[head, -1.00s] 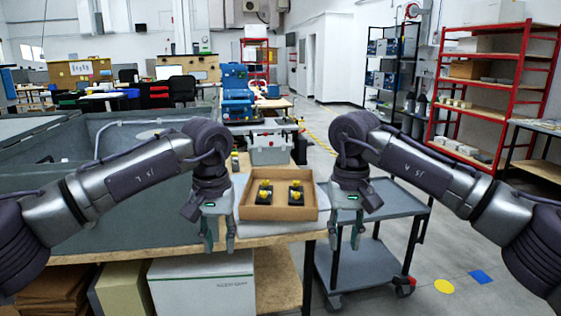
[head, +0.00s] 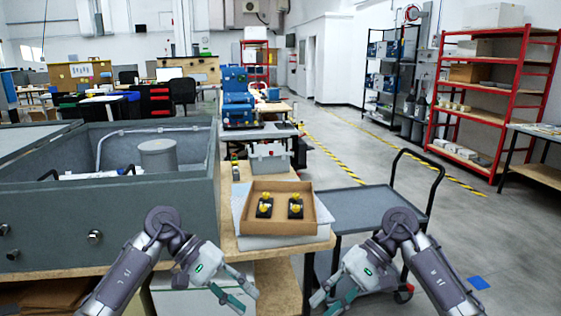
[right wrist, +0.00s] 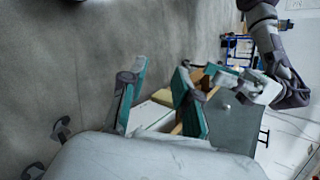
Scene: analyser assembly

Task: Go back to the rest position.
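My left gripper (head: 243,296) is low in the head view, in front of the table edge, with its two fingers apart and nothing between them. My right gripper (head: 326,304) is to the right of it, also low and in front of the table, with its fingers pointing inward. In the right wrist view its teal fingers (right wrist: 160,100) are spread and empty. Neither gripper touches anything.
An open cardboard box (head: 277,227) with two black-and-yellow parts stands on the wooden table (head: 240,172). A large grey case (head: 60,226) is at left, with a grey toolbox (head: 269,160) behind the box. A grey cart (head: 362,205) stands at right.

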